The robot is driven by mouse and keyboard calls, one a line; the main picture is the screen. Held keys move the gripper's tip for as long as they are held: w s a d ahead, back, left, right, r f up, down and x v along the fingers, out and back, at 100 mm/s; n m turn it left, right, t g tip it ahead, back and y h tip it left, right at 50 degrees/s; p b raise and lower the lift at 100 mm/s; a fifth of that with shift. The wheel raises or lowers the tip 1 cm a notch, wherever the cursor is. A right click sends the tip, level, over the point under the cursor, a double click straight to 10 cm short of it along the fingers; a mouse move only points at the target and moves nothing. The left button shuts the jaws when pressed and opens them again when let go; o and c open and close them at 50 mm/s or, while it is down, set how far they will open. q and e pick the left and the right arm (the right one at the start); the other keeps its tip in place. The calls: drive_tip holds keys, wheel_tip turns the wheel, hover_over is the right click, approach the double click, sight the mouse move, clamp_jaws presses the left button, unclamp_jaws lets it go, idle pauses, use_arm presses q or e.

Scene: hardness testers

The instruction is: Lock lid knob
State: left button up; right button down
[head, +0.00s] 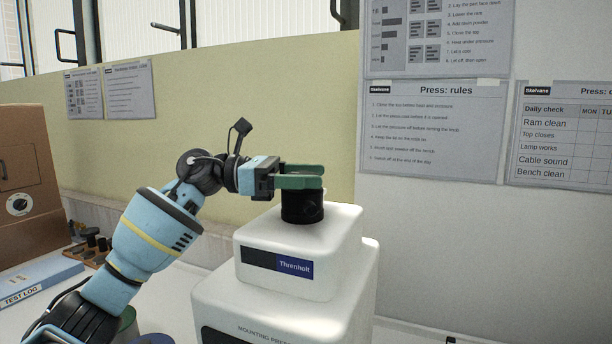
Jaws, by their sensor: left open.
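The lid knob (302,209) is a short black cylinder on top of the white mounting press (345,275), whose upper block bears a Threnholt label. My left gripper (307,177) comes in from the left at the height of the knob's top. Its green fingers are apart and lie across the top of the knob, one nearer and one farther. The near finger hides part of the knob's upper edge. I cannot tell whether the fingers touch it. My right gripper is not in view.
A brown cabinet with a round dial (19,204) stands at the left. A blue test log binder (42,281) and a rack of small dark parts (92,243) lie on the bench (179,313). Paper notices (433,130) hang on the wall behind. The space right of the press is clear.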

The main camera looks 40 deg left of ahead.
use_arm(q)
drive_tip(key=b+v, duration=0.1)
drive_tip(key=v, duration=0.5)
drive_tip(key=shift+s+a+f, duration=0.1)
drive_tip(key=shift+a, duration=0.15)
drive_tip(key=shift+s+a+b, duration=0.3)
drive_tip(key=shift+s+a, duration=0.05)
drive_tip(key=shift+a, duration=0.15)
